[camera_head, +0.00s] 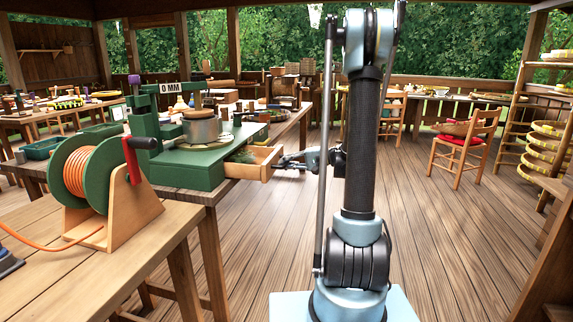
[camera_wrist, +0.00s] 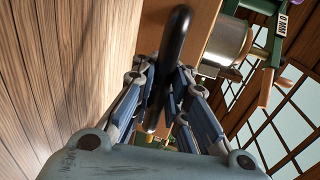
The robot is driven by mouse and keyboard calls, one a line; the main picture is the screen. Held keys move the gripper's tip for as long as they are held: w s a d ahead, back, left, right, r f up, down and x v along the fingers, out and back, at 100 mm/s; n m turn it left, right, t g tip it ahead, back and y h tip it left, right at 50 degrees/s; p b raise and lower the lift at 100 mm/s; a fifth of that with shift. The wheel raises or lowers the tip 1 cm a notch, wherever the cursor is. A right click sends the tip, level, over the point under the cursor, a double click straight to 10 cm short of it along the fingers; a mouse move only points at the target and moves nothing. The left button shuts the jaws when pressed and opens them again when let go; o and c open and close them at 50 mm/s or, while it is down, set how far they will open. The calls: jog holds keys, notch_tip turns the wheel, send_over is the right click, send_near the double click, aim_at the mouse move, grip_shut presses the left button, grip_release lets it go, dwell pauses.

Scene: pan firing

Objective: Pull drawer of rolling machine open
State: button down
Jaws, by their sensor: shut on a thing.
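The rolling machine (camera_head: 188,165) is a green machine on a wooden table, with a metal cylinder (camera_head: 202,128) on top and a "0 MM" sign. Its wooden drawer (camera_head: 262,164) sticks out partly from the right side, with some green stuff inside. My gripper (camera_head: 284,161) is at the drawer's front. In the wrist view my gripper (camera_wrist: 160,100) is shut on the dark curved drawer handle (camera_wrist: 172,45), with fingers on both sides of it. The wooden drawer front (camera_wrist: 195,30) shows behind the handle. The drawer's far inside is hidden.
A green hose reel (camera_head: 85,178) with an orange hose and red crank stands on the near table (camera_head: 140,245). Green trays (camera_head: 42,148) sit behind it. A wooden chair (camera_head: 465,145) with a red cushion and a shelf rack (camera_head: 550,140) stand right. The plank floor (camera_head: 450,240) is open.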

jog(key=shift+w, duration=0.15)
jog(key=c, duration=1.6)
grip_release()
jog(key=shift+o, duration=0.2)
jog(key=v, duration=1.2)
jog(key=shift+f, duration=0.1)
